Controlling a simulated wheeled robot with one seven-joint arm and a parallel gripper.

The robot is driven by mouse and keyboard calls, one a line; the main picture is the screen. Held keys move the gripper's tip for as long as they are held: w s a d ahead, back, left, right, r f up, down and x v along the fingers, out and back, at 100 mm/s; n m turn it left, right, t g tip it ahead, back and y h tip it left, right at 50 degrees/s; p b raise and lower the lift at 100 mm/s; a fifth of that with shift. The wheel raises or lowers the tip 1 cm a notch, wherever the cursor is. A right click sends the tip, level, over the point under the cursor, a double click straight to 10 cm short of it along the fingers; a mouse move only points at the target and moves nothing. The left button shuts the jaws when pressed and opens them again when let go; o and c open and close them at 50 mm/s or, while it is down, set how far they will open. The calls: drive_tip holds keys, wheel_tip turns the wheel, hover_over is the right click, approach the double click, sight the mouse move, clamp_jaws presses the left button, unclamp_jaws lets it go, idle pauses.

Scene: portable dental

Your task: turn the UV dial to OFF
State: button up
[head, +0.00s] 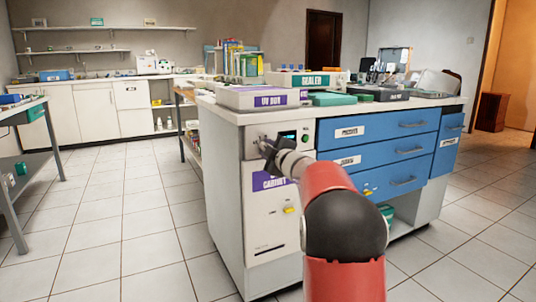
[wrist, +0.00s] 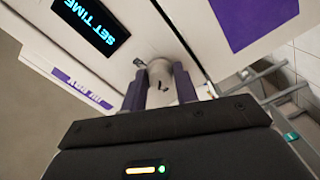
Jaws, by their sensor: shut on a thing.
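The UV cabinet (head: 262,225) is a white unit with a purple label at the left end of the counter. Its dial is hidden behind my gripper (head: 268,148) in the head view. In the wrist view a pale round dial (wrist: 160,72) stands out from the white panel. My gripper (wrist: 160,88) is shut on the dial, with one dark finger on each side. The dial's markings and pointer cannot be read. A dark display (wrist: 92,27) beside it reads "SET TIME" in blue.
A white UV box (head: 240,98) lies on the counter above the cabinet. Blue drawers (head: 385,155) stand to the right, and a yellow-handled latch (head: 289,210) is lower on the cabinet.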

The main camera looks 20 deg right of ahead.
drive_tip(key=shift+n+b, duration=0.6)
drive_tip(key=shift+n, duration=1)
drive_tip(key=o, duration=1)
drive_tip(key=shift+c, duration=0.2)
drive_tip(key=s, duration=0.7)
drive_tip(key=shift+s, duration=0.4)
drive_tip(key=shift+d, duration=0.1)
